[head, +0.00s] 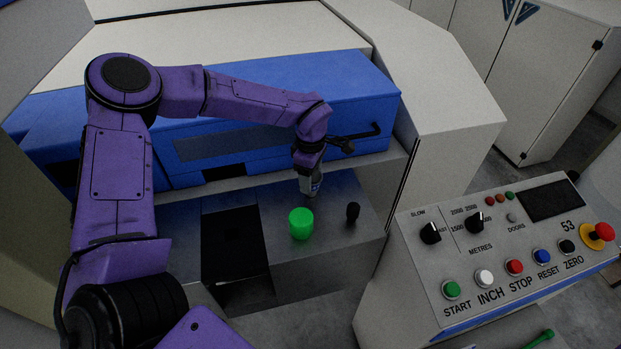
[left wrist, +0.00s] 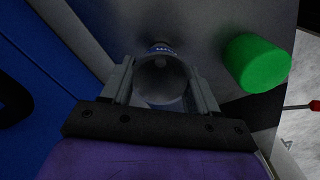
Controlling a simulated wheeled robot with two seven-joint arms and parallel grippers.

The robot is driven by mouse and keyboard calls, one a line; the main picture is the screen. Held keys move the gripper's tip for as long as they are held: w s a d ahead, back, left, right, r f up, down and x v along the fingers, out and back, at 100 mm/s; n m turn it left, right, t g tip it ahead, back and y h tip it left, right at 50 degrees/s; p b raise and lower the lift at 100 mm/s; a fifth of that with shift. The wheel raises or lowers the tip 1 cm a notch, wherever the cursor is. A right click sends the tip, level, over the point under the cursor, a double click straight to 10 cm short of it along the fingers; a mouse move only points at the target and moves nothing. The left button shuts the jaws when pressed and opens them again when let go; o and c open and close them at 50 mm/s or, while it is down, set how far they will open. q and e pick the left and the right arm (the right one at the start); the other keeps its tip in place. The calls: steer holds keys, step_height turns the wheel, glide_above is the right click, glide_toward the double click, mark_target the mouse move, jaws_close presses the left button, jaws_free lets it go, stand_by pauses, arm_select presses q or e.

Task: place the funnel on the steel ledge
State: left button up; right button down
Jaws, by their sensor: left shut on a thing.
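My left gripper (head: 311,176) is shut on a grey, round-mouthed thing that I take to be the funnel (left wrist: 160,80). In the left wrist view it sits between the two fingers (left wrist: 160,88), and blue with pale lettering shows at its far side. In the head view the funnel (head: 311,187) is small and partly hidden by the gripper. It is over the back part of the steel ledge (head: 330,226); I cannot tell whether it touches. My right gripper is out of view.
A green cylinder (head: 301,224) stands on the ledge just in front of the held thing, and a small black object (head: 352,212) stands to its right. A dark opening (head: 232,245) lies left of the ledge. A blue machine cover (head: 250,125) rises behind; a control panel (head: 510,250) is at right.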

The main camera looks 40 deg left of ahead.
arm_select(q)
steer(key=shift+f, duration=0.15)
steer(key=o, duration=1.1)
steer(key=shift+o, duration=0.2)
step_height(320, 180, up, 12)
steer(key=b, duration=0.1)
steer(key=shift+r, duration=0.2)
